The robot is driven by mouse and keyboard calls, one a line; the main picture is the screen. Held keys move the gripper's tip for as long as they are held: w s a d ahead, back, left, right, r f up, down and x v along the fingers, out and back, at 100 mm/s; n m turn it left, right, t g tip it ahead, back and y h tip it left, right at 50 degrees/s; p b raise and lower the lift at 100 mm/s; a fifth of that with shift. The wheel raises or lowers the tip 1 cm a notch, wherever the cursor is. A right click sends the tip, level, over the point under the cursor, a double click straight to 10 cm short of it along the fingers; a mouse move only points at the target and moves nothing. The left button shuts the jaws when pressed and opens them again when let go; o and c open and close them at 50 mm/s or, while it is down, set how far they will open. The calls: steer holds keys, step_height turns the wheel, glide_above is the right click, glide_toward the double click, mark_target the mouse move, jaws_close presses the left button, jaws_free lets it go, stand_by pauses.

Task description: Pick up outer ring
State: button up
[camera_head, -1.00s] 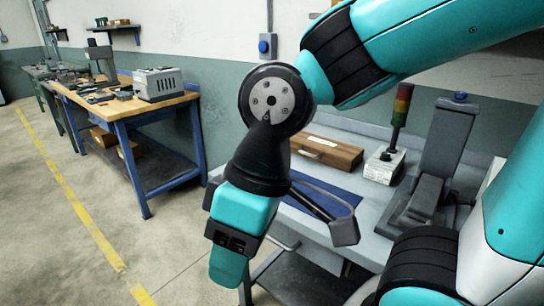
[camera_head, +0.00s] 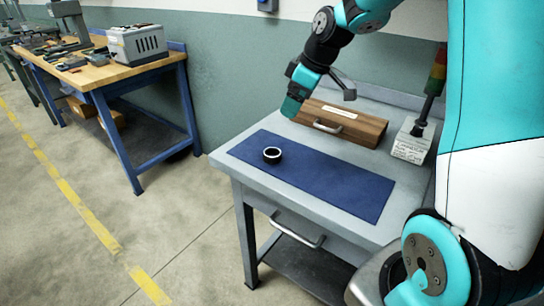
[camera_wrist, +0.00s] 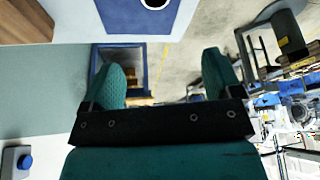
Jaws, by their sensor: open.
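The outer ring (camera_head: 272,155) is a small black ring with a light inside. It lies flat on the left part of the blue mat (camera_head: 340,186) on the grey workbench (camera_head: 226,174). In the wrist view, the ring (camera_wrist: 155,4) is cut off by the top edge, with part of the mat (camera_wrist: 120,14) around it. My gripper (camera_head: 292,106) is above the back of the bench, behind and to the right of the ring in the head view, and apart from it. In the wrist view my gripper (camera_wrist: 167,72) shows two teal fingers spread wide with nothing between them.
A wooden drawer box (camera_head: 340,125) stands behind the mat, close to my gripper. A signal light with a pale labelled base (camera_head: 411,145) stands to its right. Another wooden-topped bench (camera_head: 95,78) is at the left. The mat is clear apart from the ring.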

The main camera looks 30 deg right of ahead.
steer(key=p, duration=0.1)
glide_toward(273, 149)
steer(key=a+f, duration=0.2)
steer(key=shift+a+f, duration=0.1)
steer(key=shift+a, duration=0.25)
steer(key=shift+s+d+p+x, duration=0.15)
steer(key=shift+p+x, duration=0.3)
steer(key=shift+x, duration=1)
steer(key=shift+s+d+p+x, duration=0.15)
steer(key=shift+p+x, duration=0.25)
steer(key=shift+x, duration=1.1)
steer(key=shift+f, duration=0.15)
steer(key=c, duration=1.1)
